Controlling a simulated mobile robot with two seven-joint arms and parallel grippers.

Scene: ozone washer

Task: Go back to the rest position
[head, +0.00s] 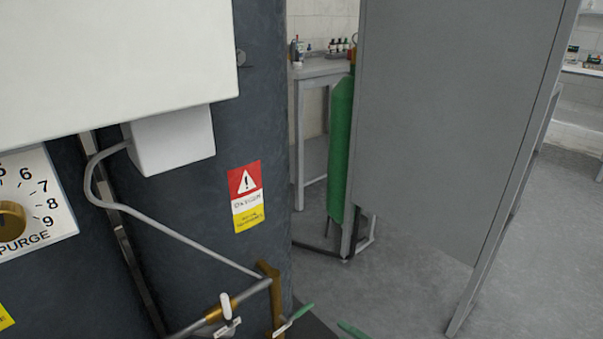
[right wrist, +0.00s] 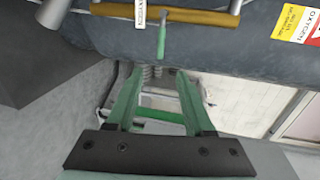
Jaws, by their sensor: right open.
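My right gripper (right wrist: 158,78) shows in the right wrist view with its two green fingers apart and nothing between them. Beyond the fingertips, a green valve lever (right wrist: 162,40) hangs from a brass pipe (right wrist: 180,15); the fingers appear apart from it. In the head view a green-handled valve lever (head: 300,312) sits beside the brass fitting (head: 272,290) at the bottom. A green tip at the bottom edge may be part of my right gripper; too little shows to tell. My left gripper is in neither view.
The dark tank (head: 205,215) with an oxygen label (head: 246,195) and purge dial (head: 30,205) fills the left. A white box (head: 172,140) juts out. A grey panel (head: 450,110) and green cylinder (head: 340,150) stand right of it. Floor (head: 555,250) is clear at far right.

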